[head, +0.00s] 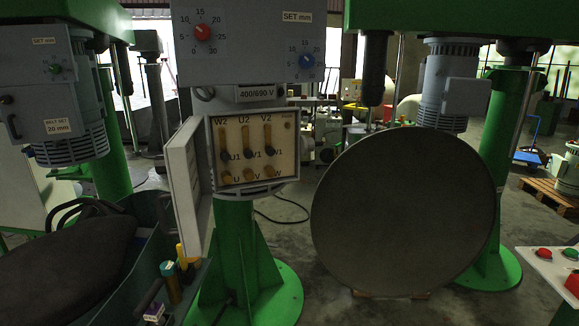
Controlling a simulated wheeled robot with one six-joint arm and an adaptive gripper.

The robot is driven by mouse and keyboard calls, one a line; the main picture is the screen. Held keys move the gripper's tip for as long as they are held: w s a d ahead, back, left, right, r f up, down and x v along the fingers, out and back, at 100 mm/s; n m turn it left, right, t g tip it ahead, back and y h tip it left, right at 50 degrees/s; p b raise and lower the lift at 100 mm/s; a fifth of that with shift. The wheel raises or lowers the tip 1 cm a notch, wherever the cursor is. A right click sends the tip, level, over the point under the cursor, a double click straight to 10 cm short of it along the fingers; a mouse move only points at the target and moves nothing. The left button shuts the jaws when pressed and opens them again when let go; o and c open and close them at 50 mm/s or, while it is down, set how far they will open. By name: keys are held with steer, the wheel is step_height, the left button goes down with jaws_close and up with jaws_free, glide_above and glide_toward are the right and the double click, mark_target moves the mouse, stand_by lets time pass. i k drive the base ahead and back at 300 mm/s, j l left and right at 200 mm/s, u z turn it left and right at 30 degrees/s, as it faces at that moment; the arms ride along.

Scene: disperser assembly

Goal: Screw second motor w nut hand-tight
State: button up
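An open terminal box (247,191) hangs on a green column in the middle of the head view. Its tan board (286,166) carries terminals labelled W2, U2, V2 on top, U1, V1, W1 in the middle and U, V, W below. Vertical brass-coloured links join upper and middle terminals, where dark nut-like pieces show. A brass-coloured piece (271,172) sits at the W terminal, lower right; how tight it is cannot be told. Whether this box belongs to the second motor cannot be told. My gripper is not in view.
The box's grey door (187,185) stands open on its left. A large grey disc (403,212) stands right of the column. A dark bin (139,245) with coloured-handled tools (171,282) is at lower left. Motors hang left (66,100) and right (447,85).

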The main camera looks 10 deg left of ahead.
mark_target(269, 171)
steer(key=i+z, duration=0.2)
steer(key=z, duration=0.15)
steer(key=i+j+z, duration=0.1)
steer(key=z, duration=1.45)
steer(key=i+j+z, duration=0.1)
steer(key=z, duration=1.15)
steer(key=j+z, duration=0.1)
steer(key=z, duration=2.3)
steer(key=k+z, duration=0.15)
steer(key=z, duration=2.3)
steer(key=k+l+z, duration=0.1)
steer(key=z, duration=1.1)
steer(key=l+z, duration=0.1)
steer(key=z, duration=1.15)
